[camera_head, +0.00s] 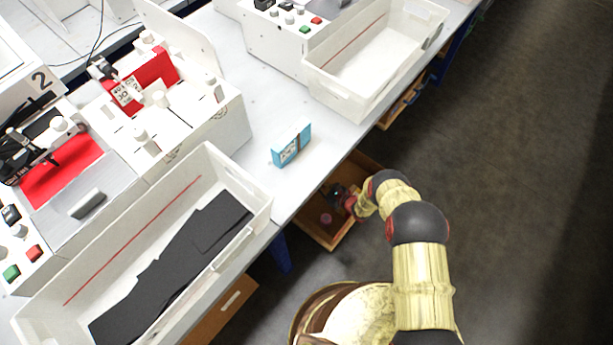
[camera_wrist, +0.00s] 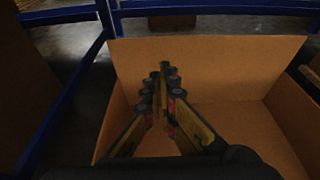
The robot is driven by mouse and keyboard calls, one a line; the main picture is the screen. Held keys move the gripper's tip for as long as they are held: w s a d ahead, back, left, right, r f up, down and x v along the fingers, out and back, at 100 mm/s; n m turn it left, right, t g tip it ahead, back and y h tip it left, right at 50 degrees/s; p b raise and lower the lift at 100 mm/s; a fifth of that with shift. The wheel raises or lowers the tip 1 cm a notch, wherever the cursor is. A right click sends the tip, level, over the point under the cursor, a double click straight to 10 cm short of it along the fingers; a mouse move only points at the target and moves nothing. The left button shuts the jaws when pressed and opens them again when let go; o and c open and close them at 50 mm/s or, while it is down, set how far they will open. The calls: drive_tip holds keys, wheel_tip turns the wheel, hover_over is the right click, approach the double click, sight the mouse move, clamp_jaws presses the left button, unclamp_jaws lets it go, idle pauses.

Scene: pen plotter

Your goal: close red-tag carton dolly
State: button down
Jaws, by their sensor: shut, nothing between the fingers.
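A brown open-topped carton box (camera_head: 362,166) sticks out from under the front edge of the table, and it fills much of the wrist view (camera_wrist: 225,68). No red tag can be made out on it, so I cannot tell if it is the red-tag dolly. My gripper (camera_head: 341,192) is over or inside this box. In the wrist view my gripper (camera_wrist: 163,85) has its fingers together and empty, in front of the box's far wall. Whether the fingers touch the box is unclear. A small pink round thing (camera_head: 326,219) shows in the box.
Another brown box (camera_head: 403,106) sticks out at the upper right, and a brown front with a handle (camera_head: 228,305) shows lower left. Blue table legs (camera_head: 281,254) stand nearby. White bins and a blue carton (camera_head: 291,145) sit on the tabletop. The dark floor at right is clear.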

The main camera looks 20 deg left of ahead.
drive_tip(key=r+b+x, duration=0.1)
drive_tip(key=b+x, duration=0.3)
drive_tip(key=x, duration=0.8)
drive_tip(key=shift+a+b, duration=0.35)
drive_tip(key=shift+a, duration=0.15)
drive_tip(key=shift+f, duration=0.1)
